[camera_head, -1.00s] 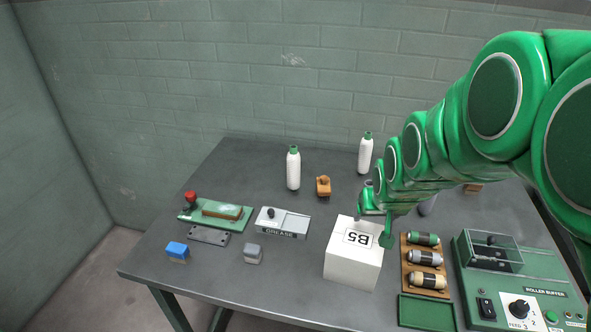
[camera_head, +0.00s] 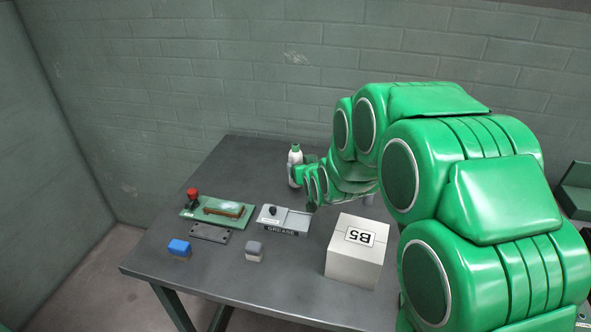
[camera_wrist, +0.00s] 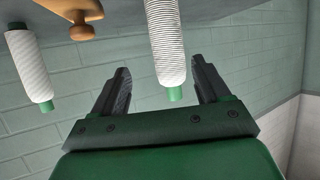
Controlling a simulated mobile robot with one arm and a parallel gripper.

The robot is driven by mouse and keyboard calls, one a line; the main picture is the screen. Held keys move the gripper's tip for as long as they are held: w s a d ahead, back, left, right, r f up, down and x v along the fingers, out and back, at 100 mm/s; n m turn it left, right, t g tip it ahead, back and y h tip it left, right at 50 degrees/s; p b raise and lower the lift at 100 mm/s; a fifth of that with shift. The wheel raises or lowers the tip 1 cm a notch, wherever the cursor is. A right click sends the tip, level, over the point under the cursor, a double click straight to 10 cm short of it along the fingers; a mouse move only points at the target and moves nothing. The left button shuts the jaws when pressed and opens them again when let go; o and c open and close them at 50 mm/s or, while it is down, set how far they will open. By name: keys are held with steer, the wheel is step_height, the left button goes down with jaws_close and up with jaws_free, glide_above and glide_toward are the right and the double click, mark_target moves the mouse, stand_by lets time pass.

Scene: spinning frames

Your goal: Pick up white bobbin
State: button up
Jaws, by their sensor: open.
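A white bobbin (camera_head: 294,158) with a green top stands upright near the back of the table. My gripper (camera_head: 308,166) is at its right side in the head view and partly covers it. In the wrist view my gripper (camera_wrist: 160,64) is open, and the white bobbin (camera_wrist: 166,42) shows between its two fingers, with a gap on each side. How deep it lies between them I cannot tell. A second white bobbin (camera_wrist: 29,66) is at the left of the wrist view; my arm hides it in the head view.
A tan wooden piece (camera_wrist: 76,14) is between the bobbins in the wrist view. A white box marked B5 (camera_head: 355,252), a grease tray (camera_head: 287,222), a green board (camera_head: 216,211), a red-topped stamp (camera_head: 192,197), a blue block (camera_head: 179,248) and a grey block (camera_head: 254,251) are on the table.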

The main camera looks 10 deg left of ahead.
mark_target(294, 162)
steer(key=shift+s+a+x, duration=0.1)
steer(key=shift+a+x, duration=0.05)
steer(key=shift+x, duration=1.3)
steer(key=shift+s+a+x, duration=0.1)
steer(key=shift+a+x, duration=0.1)
steer(key=shift+x, duration=1.2)
steer(key=shift+s+a+x, duration=0.1)
steer(key=shift+a+x, duration=0.05)
steer(key=shift+x, duration=1.3)
steer(key=c, duration=1.1)
